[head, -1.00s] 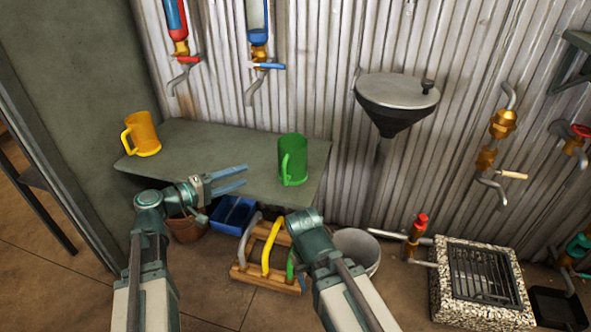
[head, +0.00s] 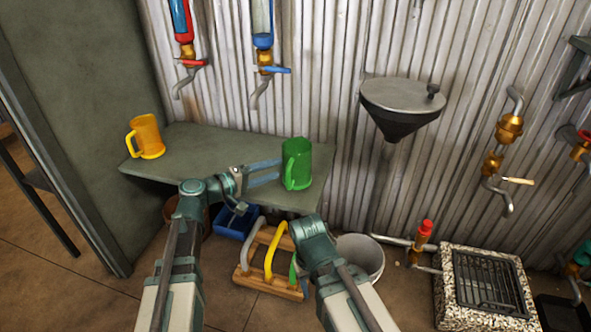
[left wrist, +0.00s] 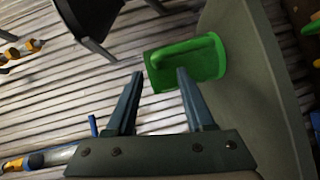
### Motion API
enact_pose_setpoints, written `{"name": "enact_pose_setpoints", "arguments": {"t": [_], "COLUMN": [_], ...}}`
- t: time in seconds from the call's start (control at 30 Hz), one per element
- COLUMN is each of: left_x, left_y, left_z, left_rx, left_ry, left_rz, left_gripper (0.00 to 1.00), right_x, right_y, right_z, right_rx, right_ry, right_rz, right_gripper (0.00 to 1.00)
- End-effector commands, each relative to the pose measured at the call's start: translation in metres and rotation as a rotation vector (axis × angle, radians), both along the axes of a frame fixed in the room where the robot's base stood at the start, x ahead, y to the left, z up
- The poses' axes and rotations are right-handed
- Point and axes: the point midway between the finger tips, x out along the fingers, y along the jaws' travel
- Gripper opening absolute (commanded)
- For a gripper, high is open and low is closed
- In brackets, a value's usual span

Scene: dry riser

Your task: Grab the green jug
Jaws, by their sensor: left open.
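The green jug (head: 297,165) stands upright near the right end of the grey shelf (head: 190,152), its handle on its left side. My left gripper (head: 280,172) is open just left of the jug, its fingers pointing at the handle side. In the left wrist view the jug (left wrist: 208,62) lies just beyond the fingertips of the open gripper (left wrist: 160,74), with nothing between the fingers. My right arm (head: 318,240) reaches in below the shelf; its fingers are hidden from view.
A yellow jug (head: 146,137) stands at the shelf's left end. A black funnel (head: 402,125) is on the corrugated wall to the right. A wooden rack (head: 268,279), a blue bin (head: 236,222) and a grey bucket (head: 362,256) are below the shelf.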

Motion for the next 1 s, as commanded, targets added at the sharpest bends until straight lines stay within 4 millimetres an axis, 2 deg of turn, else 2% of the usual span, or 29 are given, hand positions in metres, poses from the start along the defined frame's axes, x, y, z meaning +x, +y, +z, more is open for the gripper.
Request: {"name": "enact_pose_setpoints", "arguments": {"t": [0.17, 0.3, 0.53, 0.57, 0.83, 0.87, 1.0], "left_x": [0.016, 0.027, 0.027, 0.027, 0.027, 0.027, 0.027], "left_y": [-0.02, -0.035, -0.037, -0.037, -0.036, -0.036, -0.036], "left_z": [0.005, 0.0, 0.001, 0.001, 0.001, 0.001, 0.001], "left_rx": [0.0, 0.0, 0.0, 0.0, 0.0, 0.0, 0.001], "left_ry": [0.001, 0.0, 0.0, 0.0, 0.0, 0.0, 0.001], "left_rz": [-0.003, -0.002, 0.001, 0.001, 0.0, 0.0, 0.0], "left_gripper": [0.53, 0.53, 0.53, 0.52, 0.03, 0.0, 0.0], "right_x": [0.0, 0.0, 0.0, 0.0, 0.0, 0.0, 0.0], "right_y": [0.0, 0.0, 0.0, 0.0, 0.0, 0.0, 0.0], "right_z": [0.005, 0.001, 0.001, 0.001, 0.001, 0.001, 0.001], "right_rx": [0.0, 0.0, 0.0, 0.0, 0.0, 0.0, 0.0], "right_ry": [0.0, 0.0, 0.0, 0.0, 0.0, 0.0, 0.0], "right_rz": [0.001, 0.001, 0.0, 0.0, 0.0, 0.0, 0.0], "right_gripper": [0.5, 0.5, 0.5, 0.5, 0.5, 0.5, 0.5]}}
